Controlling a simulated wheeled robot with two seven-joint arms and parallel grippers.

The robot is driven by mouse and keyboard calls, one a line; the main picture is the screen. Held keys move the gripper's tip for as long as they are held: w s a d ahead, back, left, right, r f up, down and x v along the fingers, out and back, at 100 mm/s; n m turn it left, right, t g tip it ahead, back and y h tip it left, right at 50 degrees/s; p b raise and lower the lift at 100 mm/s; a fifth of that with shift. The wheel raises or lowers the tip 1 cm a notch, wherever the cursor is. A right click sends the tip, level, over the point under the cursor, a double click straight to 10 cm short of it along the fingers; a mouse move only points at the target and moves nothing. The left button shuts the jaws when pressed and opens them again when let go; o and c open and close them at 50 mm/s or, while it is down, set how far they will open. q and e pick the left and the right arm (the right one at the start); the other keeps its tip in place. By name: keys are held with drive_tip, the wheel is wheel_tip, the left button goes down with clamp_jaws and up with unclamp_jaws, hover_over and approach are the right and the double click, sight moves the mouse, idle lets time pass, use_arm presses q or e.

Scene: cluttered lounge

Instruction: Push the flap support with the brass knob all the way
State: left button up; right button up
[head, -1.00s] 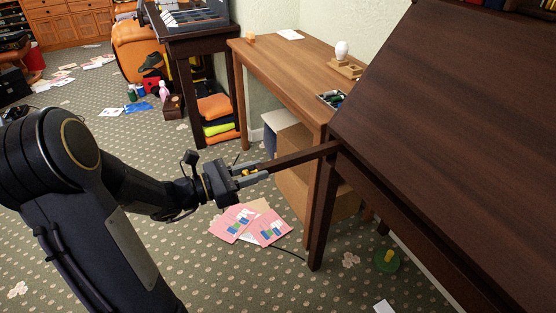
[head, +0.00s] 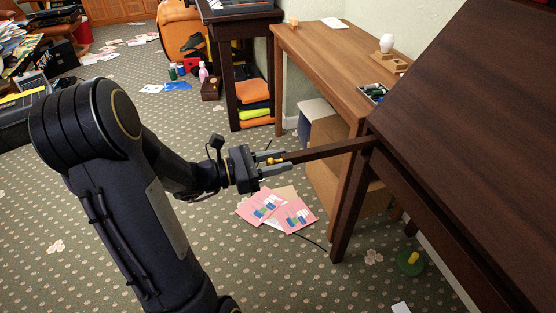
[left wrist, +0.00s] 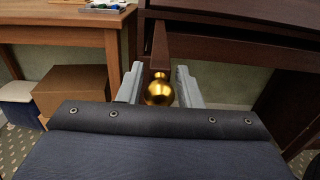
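The flap support is a dark wooden bar (head: 328,149) sticking out from under the sloping dark desk flap (head: 470,90). Its brass knob (head: 270,160) is at the free end. My left gripper (head: 283,160) is around the knob end, level with the bar. In the left wrist view the round brass knob (left wrist: 158,93) sits between the two grey fingers of my left gripper (left wrist: 158,78), with a gap on each side. The fingers are apart and not closed on it. The bar (left wrist: 159,45) runs straight ahead to the desk. My right gripper is not in view.
A brown wooden table (head: 330,60) stands behind the bar, with a cardboard box (head: 330,150) underneath. Pink papers (head: 278,208) lie on the carpet below my left gripper. A green disc with a yellow peg (head: 410,262) lies near the desk leg (head: 347,215).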

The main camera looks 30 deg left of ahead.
use_arm(q)
drive_tip(key=p+v, duration=0.1)
drive_tip(key=v, duration=0.6)
drive_tip(key=shift+s+a, duration=0.2)
drive_tip(key=shift+s, duration=0.05)
